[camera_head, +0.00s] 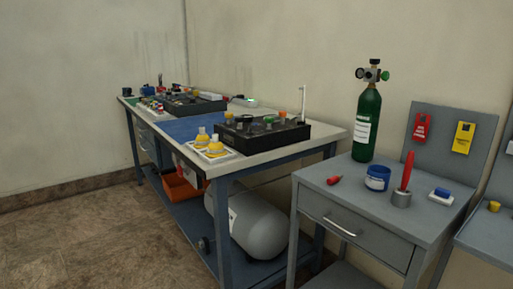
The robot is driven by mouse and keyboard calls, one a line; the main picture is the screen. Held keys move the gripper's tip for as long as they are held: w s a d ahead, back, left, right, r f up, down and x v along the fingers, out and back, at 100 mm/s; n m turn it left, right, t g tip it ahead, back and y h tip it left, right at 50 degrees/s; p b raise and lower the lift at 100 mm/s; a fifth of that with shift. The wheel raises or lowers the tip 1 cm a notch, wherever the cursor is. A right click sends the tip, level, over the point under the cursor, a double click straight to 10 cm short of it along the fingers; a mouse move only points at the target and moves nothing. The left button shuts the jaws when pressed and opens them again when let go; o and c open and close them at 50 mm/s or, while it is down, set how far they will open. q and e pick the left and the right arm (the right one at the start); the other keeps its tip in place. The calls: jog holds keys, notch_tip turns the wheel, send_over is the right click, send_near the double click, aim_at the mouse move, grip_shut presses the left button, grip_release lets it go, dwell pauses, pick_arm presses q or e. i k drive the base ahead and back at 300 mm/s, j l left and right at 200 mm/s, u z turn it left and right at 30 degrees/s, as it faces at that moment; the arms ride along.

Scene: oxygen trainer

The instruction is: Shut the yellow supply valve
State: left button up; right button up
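A black trainer unit (258,138) with several round fittings on top sits at the near end of the workbench (270,157). A small orange-yellow knob (228,115) shows at its back left. Another orange-yellow knob shows at its back right. I cannot tell which of these, if either, is the yellow supply valve, or how it is set. A green oxygen cylinder (367,123) with a regulator and a green knob stands upright on the grey side cabinet (325,210). Neither of my grippers is in view.
The cabinet holds a blue jar (377,178) and a grey cup (401,199) with a red tool. A grey tank (258,225) lies below the bench. The floor at left is clear.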

aim_at(228, 114)
jog(key=j+z, duration=0.1)
jog(key=z, duration=0.35)
jog(key=j+z, duration=0.1)
jog(key=z, duration=0.4)
jog(key=j+z, duration=0.1)
jog(key=z, duration=0.35)
jog(key=j+z, duration=0.4)
jog(key=j, duration=0.15)
jog(key=k+j+z, duration=0.15)
jog(key=j+z, duration=0.25)
jog(key=j, duration=0.1)
